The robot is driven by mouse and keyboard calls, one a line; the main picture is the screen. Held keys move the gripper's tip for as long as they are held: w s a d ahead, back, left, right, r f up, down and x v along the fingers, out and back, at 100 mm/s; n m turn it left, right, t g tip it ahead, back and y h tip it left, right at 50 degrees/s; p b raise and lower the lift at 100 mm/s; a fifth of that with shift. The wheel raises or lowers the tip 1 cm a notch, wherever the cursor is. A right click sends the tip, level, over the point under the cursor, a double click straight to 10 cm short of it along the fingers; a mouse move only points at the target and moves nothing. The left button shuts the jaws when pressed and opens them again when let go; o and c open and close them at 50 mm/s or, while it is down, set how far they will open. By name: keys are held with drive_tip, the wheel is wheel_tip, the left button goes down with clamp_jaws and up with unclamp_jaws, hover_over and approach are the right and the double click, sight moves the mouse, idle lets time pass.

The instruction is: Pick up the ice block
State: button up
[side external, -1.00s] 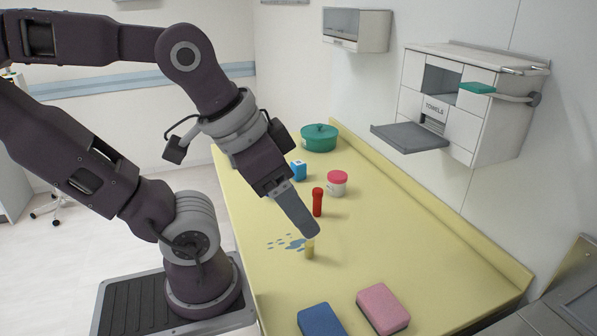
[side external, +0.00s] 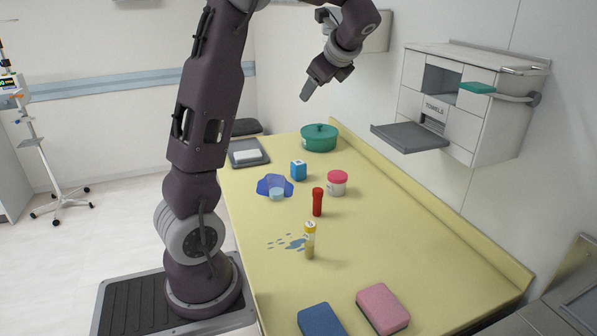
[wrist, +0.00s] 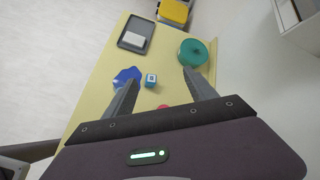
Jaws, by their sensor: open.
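A small blue box with a white label (side external: 298,171) stands on the yellow counter. A pale blue round piece (side external: 276,194) sits at a dark blue, wavy-edged dish (side external: 262,186). A white block (side external: 247,155) lies on a grey tray (side external: 236,163) at the far left. I cannot tell for certain which of these is the ice block. My gripper (side external: 306,97) is open and empty, high above the far part of the counter. In the wrist view, the blue box (wrist: 151,80) shows between the open fingers (wrist: 160,84), well below them.
A green lidded pot (side external: 320,138), a pink-lidded jar (side external: 337,183), a red tube (side external: 318,202) and a yellow-capped vial (side external: 309,240) stand on the counter. Blue (side external: 322,321) and pink (side external: 383,309) sponges lie nearest. A wall towel cabinet (side external: 470,100) stands at right.

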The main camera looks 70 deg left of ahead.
sight(302, 164)
drive_tip(key=w+a+f+m+g+y, duration=0.15)
drive_tip(key=a+m, duration=0.25)
drive_tip(key=a, duration=0.7)
drive_tip(key=shift+g+y, duration=0.45)
drive_tip(key=f, duration=2.6)
drive_tip(key=shift+s+d+f, duration=0.1)
drive_tip(key=shift+s+f, duration=0.1)
drive_tip(key=shift+f, duration=0.05)
drive_tip(key=x, duration=0.7)
drive_tip(key=shift+r, duration=0.15)
clamp_jaws()
